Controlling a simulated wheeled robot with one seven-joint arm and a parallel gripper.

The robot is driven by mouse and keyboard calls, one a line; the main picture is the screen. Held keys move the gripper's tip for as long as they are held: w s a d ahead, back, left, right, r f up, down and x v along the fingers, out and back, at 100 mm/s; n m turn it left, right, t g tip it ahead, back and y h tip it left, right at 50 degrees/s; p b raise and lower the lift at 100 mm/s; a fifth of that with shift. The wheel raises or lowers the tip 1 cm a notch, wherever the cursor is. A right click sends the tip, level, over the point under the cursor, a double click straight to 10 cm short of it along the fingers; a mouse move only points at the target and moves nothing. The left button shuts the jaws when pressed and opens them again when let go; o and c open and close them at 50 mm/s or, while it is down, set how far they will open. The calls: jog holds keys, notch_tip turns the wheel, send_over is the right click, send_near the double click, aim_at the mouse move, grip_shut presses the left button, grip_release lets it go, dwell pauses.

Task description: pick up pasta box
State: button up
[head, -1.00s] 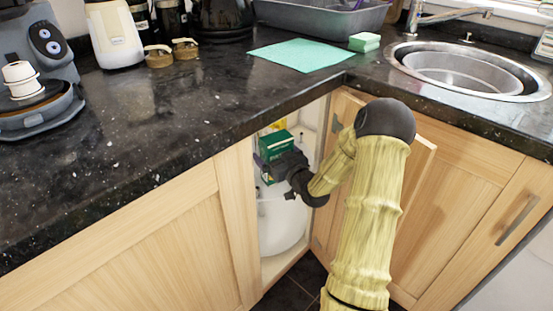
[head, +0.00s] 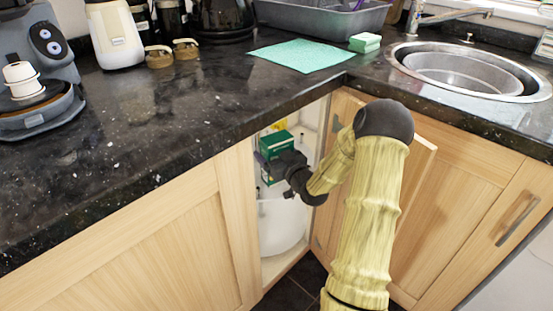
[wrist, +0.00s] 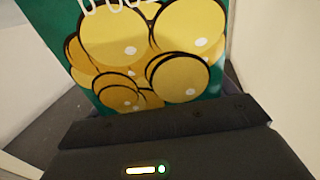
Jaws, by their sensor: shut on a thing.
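The pasta box is a green box (head: 277,144) inside the open corner cupboard, under the counter edge. In the wrist view the box (wrist: 150,50) fills the upper middle, green with yellow round shapes printed on its face, and white lettering cut off at the top. My gripper (head: 272,164) reaches in through the cupboard opening and is shut on the box. In the wrist view the dark gripper body (wrist: 160,135) lies across the bottom, right against the box, and hides its lower part. The fingertips are not clearly seen.
A white rounded container (head: 281,226) stands below the box in the cupboard. The open cupboard door (head: 423,160) is right of my arm. The dark granite counter (head: 190,110) overhangs close by. A green cloth (head: 300,55), sponge (head: 364,42) and sink (head: 468,75) are above.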

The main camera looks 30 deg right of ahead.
aim_at(274, 134)
jog(key=shift+r, duration=0.15)
notch_tip(274, 134, up, 10)
jog(key=p, duration=0.4)
dwell(0.8)
